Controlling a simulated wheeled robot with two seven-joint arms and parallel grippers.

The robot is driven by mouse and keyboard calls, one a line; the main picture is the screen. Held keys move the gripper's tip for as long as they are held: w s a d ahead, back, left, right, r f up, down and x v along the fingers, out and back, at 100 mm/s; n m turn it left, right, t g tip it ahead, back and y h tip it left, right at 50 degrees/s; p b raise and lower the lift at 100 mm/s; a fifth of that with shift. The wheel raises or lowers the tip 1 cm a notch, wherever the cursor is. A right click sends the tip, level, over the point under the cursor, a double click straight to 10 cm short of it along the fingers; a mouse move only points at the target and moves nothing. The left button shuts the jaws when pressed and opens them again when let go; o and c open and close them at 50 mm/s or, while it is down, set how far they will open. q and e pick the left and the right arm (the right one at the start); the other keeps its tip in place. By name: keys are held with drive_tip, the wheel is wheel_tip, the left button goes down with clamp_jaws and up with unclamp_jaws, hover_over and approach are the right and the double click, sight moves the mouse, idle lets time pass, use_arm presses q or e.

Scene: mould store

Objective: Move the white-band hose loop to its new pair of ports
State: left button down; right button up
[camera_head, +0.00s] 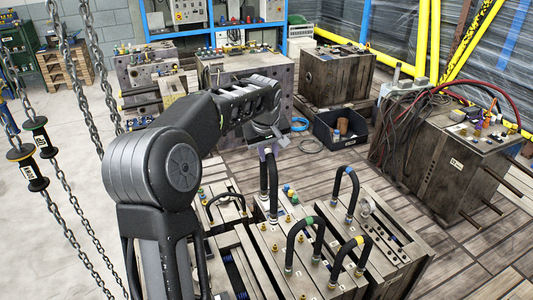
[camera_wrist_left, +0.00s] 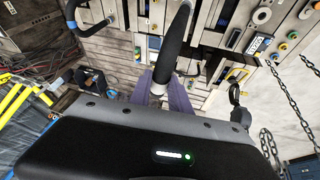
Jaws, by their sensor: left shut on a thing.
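The white-band hose loop (camera_head: 273,190) is a black hose above the mould block (camera_head: 243,260). My left gripper (camera_head: 266,147) is above the block, shut on this hose at its upper end near a white band. In the left wrist view, the purple fingers (camera_wrist_left: 162,92) sit either side of the white band (camera_wrist_left: 157,88), and the hose (camera_wrist_left: 175,45) runs up from it. A lower part of the hose reaches down to the block; whether it sits in a port I cannot tell. My right gripper is not in view.
Other black loops stand on the block: one with blue bands (camera_head: 352,187), one with green (camera_head: 291,240), one with yellow (camera_head: 336,265). A black bin (camera_head: 340,143) stands on the floor behind. Chains (camera_head: 100,60) hang at left. Another mould (camera_head: 440,165) stands at right.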

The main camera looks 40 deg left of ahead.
use_arm(q)
drive_tip(key=w+a+n+p, duration=0.1)
drive_tip(key=w+a+p, duration=0.1)
drive_tip(key=w+p, duration=0.15)
wheel_tip(320, 180, down, 17)
drive_tip(key=b, duration=1.3)
drive_tip(key=shift+w+a+r+b, duration=0.15)
drive_tip(key=shift+r+b, duration=0.05)
drive_tip(key=shift+b, duration=0.2)
drive_tip(key=shift+f+b, duration=0.5)
drive_tip(key=shift+b, duration=0.05)
idle(0.8)
drive_tip(key=shift+f, duration=0.3)
drive_tip(key=shift+a+f+b, duration=0.1)
drive_tip(key=shift+f+b, duration=0.6)
drive_tip(key=shift+b, duration=0.1)
idle(0.9)
drive_tip(key=shift+s, duration=0.2)
